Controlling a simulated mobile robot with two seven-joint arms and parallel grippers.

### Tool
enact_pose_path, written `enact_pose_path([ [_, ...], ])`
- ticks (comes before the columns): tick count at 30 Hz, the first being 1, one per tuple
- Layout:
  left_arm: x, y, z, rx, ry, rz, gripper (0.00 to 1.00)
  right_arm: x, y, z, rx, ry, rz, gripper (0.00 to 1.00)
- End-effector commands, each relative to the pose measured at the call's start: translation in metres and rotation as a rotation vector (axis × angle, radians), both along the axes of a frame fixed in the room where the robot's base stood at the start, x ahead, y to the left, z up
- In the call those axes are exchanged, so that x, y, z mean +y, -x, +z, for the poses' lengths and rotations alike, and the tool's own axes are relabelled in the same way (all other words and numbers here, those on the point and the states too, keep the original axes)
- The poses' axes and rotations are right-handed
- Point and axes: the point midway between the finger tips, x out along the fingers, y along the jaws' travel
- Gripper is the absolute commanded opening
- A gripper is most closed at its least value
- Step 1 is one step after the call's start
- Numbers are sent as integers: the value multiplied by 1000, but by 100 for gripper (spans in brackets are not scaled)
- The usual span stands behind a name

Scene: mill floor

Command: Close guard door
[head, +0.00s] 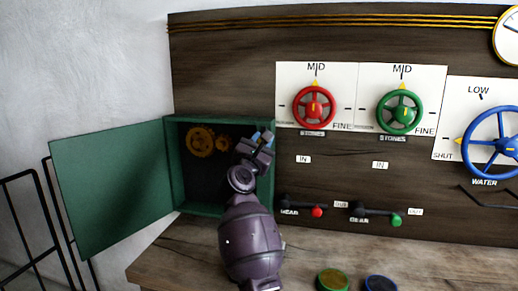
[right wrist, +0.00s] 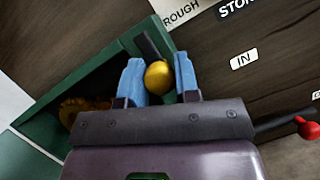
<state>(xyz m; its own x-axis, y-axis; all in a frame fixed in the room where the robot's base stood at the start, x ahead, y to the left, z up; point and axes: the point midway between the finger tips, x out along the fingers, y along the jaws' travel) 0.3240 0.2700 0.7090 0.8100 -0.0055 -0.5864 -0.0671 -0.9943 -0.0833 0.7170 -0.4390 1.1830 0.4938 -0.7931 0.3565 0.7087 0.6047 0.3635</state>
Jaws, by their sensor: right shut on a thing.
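The green guard door (head: 112,187) stands wide open, swung out to the left of its green box (head: 223,121). A yellow toothed gear (head: 201,141) sits inside the box; it also shows in the right wrist view (right wrist: 85,110). My right gripper (head: 261,140) reaches to the right side of the box opening, away from the door. In the right wrist view its blue fingers (right wrist: 159,80) are closed around a round yellow knob (right wrist: 158,78), with a dark bar (right wrist: 149,46) beside it. In the head view the knob is hidden. My left gripper is not in view.
Red (head: 314,107), green (head: 400,112) and blue (head: 499,142) handwheels are on the dark panel. Below are levers with a red knob (head: 317,211) and a green knob (head: 396,220). Two round buttons (head: 333,280) (head: 380,283) sit on the wooden bench. A black rail (head: 50,230) stands at left.

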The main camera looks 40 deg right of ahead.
Motion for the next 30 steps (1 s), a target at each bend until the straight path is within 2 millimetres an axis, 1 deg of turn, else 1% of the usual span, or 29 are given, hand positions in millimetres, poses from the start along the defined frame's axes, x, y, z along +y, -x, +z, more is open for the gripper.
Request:
enact_pose_path([
  [1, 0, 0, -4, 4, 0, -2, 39, 0, -1, -3, -18, -17, 0, 6],
  [9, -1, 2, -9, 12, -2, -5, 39, -1, 0, 1, -93, -77, -1, 7],
  [23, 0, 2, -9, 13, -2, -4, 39, -1, 1, 4, -110, -87, 0, 7],
  [24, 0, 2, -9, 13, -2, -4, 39, -1, 1, 4, -110, -87, 0, 32],
  [28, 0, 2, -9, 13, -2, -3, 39, -1, 1, 4, -109, -87, 0, 52],
  [29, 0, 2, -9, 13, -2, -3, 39, -1, 1, 4, -108, -87, -1, 54],
  [30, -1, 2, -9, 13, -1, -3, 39, -1, 1, 3, -107, -87, 0, 54],
])
